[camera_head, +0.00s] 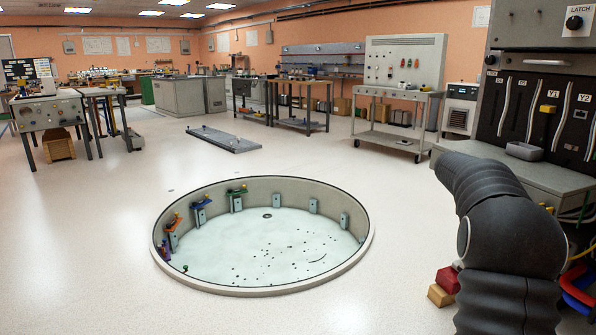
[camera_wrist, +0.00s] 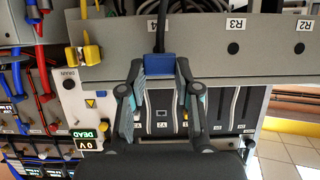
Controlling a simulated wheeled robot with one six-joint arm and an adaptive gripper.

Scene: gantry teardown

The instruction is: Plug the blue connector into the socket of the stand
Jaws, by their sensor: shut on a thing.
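The blue connector (camera_wrist: 159,65) is between the fingertips of my gripper (camera_wrist: 158,75) in the wrist view. The gripper is shut on its two sides. A black cable (camera_wrist: 160,30) runs up from the connector. The connector overlaps the lower edge of a grey plate (camera_wrist: 210,62) marked R3 and R2; I cannot tell whether they touch. In the head view my arm covers the lower right, and gripper and connector do not show.
A dark slotted panel (camera_head: 545,115) stands at the right above a grey shelf (camera_head: 560,175). A round sunken pit (camera_head: 265,287) lies in the open floor.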

